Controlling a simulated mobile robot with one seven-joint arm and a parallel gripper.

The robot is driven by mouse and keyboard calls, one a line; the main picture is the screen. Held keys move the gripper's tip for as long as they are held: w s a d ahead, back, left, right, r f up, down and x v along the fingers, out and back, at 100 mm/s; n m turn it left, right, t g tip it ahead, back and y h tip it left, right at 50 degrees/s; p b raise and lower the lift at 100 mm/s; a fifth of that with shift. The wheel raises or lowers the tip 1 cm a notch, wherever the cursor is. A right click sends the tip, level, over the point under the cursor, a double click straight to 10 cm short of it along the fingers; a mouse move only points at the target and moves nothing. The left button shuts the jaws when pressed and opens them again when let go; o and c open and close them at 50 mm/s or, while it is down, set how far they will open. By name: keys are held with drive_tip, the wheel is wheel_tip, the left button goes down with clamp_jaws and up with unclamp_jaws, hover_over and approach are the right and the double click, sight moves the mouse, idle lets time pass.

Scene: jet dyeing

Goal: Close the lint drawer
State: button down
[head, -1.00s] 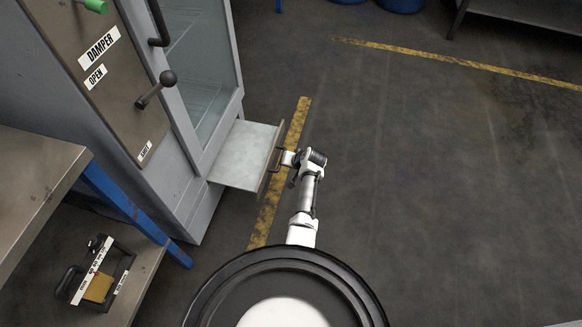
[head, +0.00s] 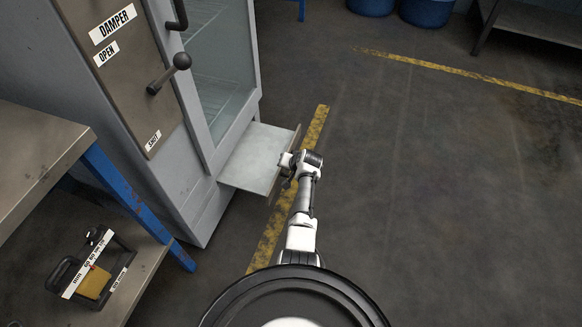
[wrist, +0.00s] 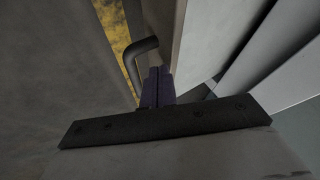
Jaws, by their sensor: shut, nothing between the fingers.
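The lint drawer (head: 254,158) is a flat grey tray pulled out of the bottom of the grey cabinet in the head view. Its front panel (head: 283,168) stands upright at the outer end. My gripper (head: 286,160) is at the outer side of that panel, and my wrist hides part of it. In the wrist view my gripper (wrist: 157,88) shows as dark fingers closed together, with nothing held. A dark bent handle (wrist: 140,58) is beside the fingers, close to a grey panel. I cannot tell whether the fingers touch it.
The cabinet (head: 207,212) has a glass door (head: 222,65) and a damper lever (head: 170,74) above the drawer. A workbench (head: 35,160) with blue legs stands at the left, with a caddy (head: 92,270) on its lower shelf. The floor at the right is clear.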

drive_tip(key=b, duration=0.5)
hover_over(249, 163)
drive_tip(key=d, duration=0.1)
drive_tip(key=shift+s+f, duration=0.15)
drive_tip(key=shift+w+a, duration=0.25)
drive_tip(key=shift+a, duration=0.4)
